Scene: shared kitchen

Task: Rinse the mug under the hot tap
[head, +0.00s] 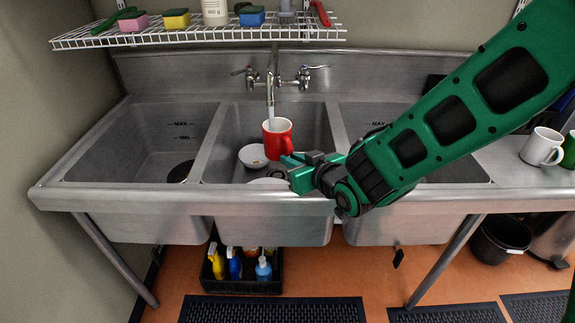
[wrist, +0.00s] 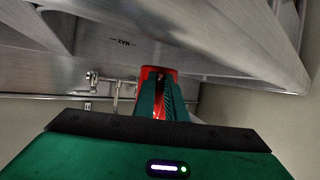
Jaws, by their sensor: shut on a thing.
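The red mug (head: 276,138) is upright over the middle basin (head: 315,125), beneath the tap spout (head: 270,92). A pale stream (head: 271,113) runs down from the spout to the mug's mouth. My gripper (head: 289,161) is shut on the mug at its handle side, from the front right. In the wrist view the mug (wrist: 158,71) shows between and beyond the fingers of my gripper (wrist: 163,95). The tap has a left handle (head: 238,72) and a right handle (head: 318,67); their colour marks are too small to tell. The mug's inside is mostly hidden.
A white bowl (head: 252,156) and another pale dish (head: 268,181) lie in the middle basin. A wire shelf (head: 190,36) with sponges and a bottle hangs above. A white mug (head: 542,147) stands on the right drainboard (head: 508,168). The left basin is mostly empty, with a dark item.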

